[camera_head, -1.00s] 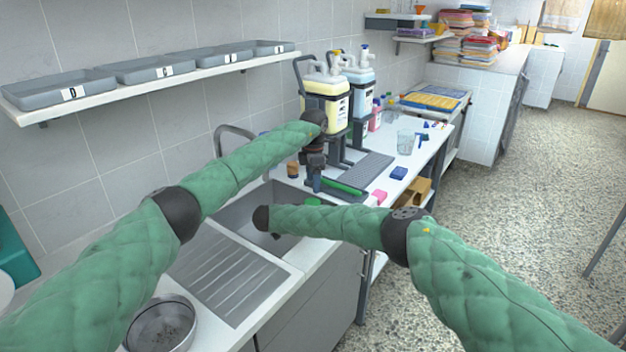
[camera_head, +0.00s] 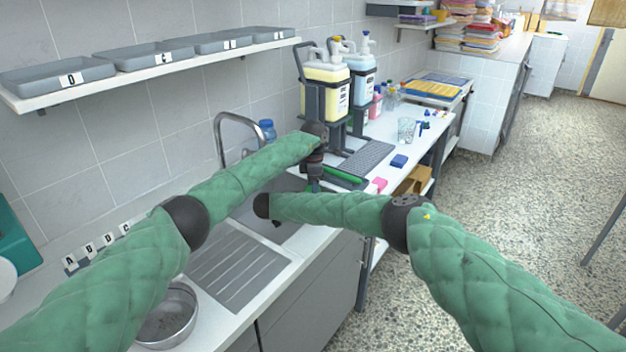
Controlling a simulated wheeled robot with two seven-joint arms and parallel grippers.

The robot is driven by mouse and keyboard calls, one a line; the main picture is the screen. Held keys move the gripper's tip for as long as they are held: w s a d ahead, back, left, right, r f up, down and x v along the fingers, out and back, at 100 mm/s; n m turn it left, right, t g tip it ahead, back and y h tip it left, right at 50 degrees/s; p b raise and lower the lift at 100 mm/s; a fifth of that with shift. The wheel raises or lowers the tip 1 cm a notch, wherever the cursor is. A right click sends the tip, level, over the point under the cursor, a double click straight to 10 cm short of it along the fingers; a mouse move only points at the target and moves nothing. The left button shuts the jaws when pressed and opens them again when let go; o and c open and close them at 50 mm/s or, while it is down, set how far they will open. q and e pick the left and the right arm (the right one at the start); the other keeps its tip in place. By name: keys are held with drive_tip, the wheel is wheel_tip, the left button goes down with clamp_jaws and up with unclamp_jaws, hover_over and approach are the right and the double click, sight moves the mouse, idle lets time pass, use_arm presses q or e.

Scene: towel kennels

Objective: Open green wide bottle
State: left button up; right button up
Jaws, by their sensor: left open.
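I cannot make out a green wide bottle for certain. A long green item (camera_head: 345,174) lies at the counter's edge beside the sink, partly hidden by my left arm. My left gripper (camera_head: 315,184) points down near the right end of the sink (camera_head: 240,212), open, with its fingers small and partly hidden. No object shows between them. My right arm reaches left across the sink's front, ending in a dark wrist joint; its gripper is hidden.
A yellow jug (camera_head: 326,88) and a blue-white jug (camera_head: 361,82) stand in dark holders behind my left gripper. A blue bottle (camera_head: 267,131) is behind the tap (camera_head: 219,134). A glass beaker (camera_head: 406,130), pink block (camera_head: 379,184) and blue block (camera_head: 399,161) stand to the right. A metal bowl (camera_head: 168,318) is front left.

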use_arm(q)
drive_tip(key=shift+f, duration=0.1)
drive_tip(key=c, duration=1)
drive_tip(key=n, duration=1.3)
drive_tip(key=shift+n, duration=0.3)
drive_tip(key=shift+w, duration=0.1)
drive_tip(key=shift+r, duration=0.45)
drive_tip(key=shift+r, duration=0.65)
